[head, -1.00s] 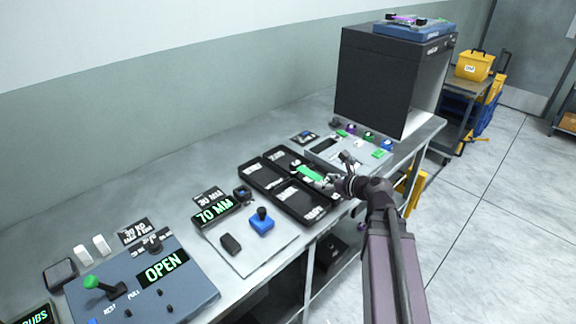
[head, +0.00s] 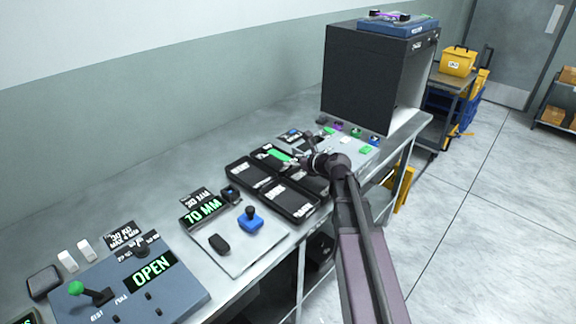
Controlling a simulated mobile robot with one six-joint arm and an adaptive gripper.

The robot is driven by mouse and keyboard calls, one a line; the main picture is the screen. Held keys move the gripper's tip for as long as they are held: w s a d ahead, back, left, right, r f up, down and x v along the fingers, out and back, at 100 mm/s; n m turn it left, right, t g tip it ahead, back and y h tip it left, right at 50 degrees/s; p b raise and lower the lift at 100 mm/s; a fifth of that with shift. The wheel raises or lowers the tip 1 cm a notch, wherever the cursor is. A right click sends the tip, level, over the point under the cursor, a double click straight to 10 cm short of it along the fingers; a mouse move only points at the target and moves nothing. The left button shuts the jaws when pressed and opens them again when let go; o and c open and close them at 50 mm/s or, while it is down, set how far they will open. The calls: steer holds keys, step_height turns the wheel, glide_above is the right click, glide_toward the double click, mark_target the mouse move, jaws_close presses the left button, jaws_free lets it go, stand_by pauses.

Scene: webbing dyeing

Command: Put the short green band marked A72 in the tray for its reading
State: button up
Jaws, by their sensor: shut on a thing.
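My gripper (head: 294,161) is shut on a short green band (head: 277,154), which sticks out to the left of the fingers. The band's marking is too small to read. A black tray (head: 236,182) with several labelled compartments lies on the bench under and in front of the gripper. The band is above or at the tray's far side; I cannot tell whether it touches the tray. The gripper and arm hide the tray's right part. A display (head: 203,212) to the left of the tray reads 70 MM.
A gauge plate with a blue knob (head: 250,220) lies left of the tray. A blue-grey panel (head: 190,290) with an OPEN display is at lower left. A large dark cabinet (head: 372,80) stands behind. Small coloured pieces and a white block (head: 342,167) lie right of the tray.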

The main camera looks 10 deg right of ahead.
mark_target(280, 156)
steer(key=w, duration=0.2)
steer(key=w+a, duration=0.1)
steer(key=w, duration=0.1)
steer(key=shift+w+a+f, duration=0.1)
steer(key=shift+a+f, duration=0.1)
steer(key=shift+f, duration=0.1)
steer(key=shift+f+b, duration=1.65)
steer(key=shift+b, duration=0.25)
steer(key=shift+f, duration=0.1)
steer(key=o, duration=1.2)
steer(key=shift+s, duration=0.2)
steer(key=shift+c, duration=0.2)
steer(key=shift+o, duration=0.5)
steer(key=shift+f, duration=0.1)
steer(key=shift+w, duration=0.1)
steer(key=shift+r, duration=0.25)
